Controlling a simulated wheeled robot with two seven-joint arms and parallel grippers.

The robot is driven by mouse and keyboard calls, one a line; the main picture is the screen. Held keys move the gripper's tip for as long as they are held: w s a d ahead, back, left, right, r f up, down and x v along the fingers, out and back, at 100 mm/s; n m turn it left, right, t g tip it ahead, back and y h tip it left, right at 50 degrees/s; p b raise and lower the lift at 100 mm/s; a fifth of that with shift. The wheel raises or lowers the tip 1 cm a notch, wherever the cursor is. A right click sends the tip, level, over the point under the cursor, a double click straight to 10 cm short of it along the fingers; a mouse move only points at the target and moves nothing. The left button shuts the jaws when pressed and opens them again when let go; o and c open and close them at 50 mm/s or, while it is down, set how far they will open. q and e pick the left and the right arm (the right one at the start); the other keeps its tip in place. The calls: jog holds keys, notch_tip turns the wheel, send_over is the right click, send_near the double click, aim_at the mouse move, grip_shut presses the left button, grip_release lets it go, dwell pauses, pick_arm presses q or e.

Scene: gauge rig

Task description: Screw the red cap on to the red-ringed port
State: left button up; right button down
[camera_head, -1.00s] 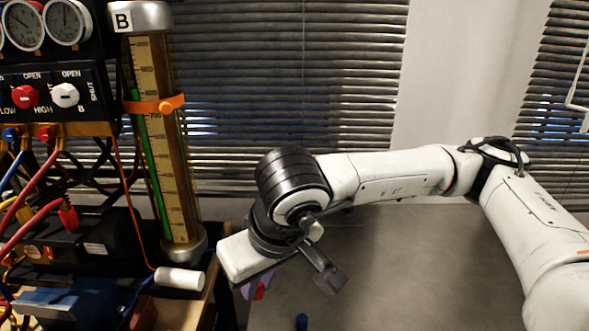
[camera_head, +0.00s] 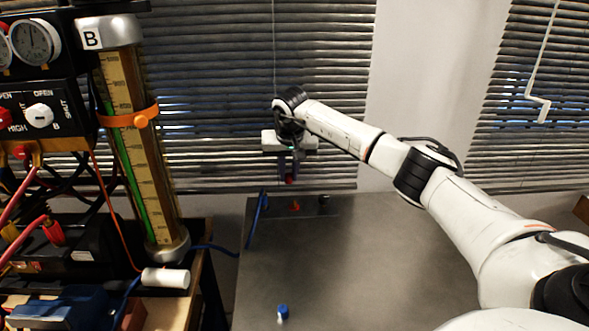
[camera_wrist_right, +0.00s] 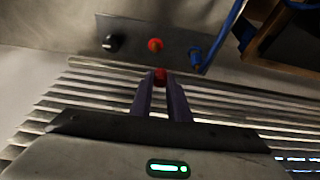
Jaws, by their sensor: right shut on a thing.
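My right gripper (camera_head: 289,178) is shut on the small red cap (camera_head: 291,180) above the far edge of the grey table. In the right wrist view the red cap (camera_wrist_right: 161,76) sits between the purple-grey fingertips (camera_wrist_right: 161,84). The red-ringed port (camera_head: 295,206) is on a dark plate at the table's far end, below the gripper and apart from the cap. It also shows as a red-orange ring (camera_wrist_right: 155,45) in the right wrist view, just beyond the cap. My left gripper is out of view.
The dark plate (camera_wrist_right: 133,50) also carries a black port (camera_wrist_right: 110,42) and a blue port with a blue hose (camera_wrist_right: 196,57). A blue cap (camera_head: 283,310) stands on the near table (camera_head: 350,270). The gauge rig with column B (camera_head: 140,150) stands at left.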

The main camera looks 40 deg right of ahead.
jog(key=shift+s+d+f, duration=0.1)
jog(key=shift+d+f, duration=0.15)
jog(key=shift+d, duration=0.2)
jog(key=shift+s+d+f, duration=0.1)
jog(key=shift+d+f, duration=0.1)
jog(key=shift+d, duration=0.25)
jog(key=shift+a+f+b, duration=0.1)
jog(key=shift+f+b, duration=0.9)
jog(key=shift+f, duration=1.65)
jog(key=shift+f, duration=0.15)
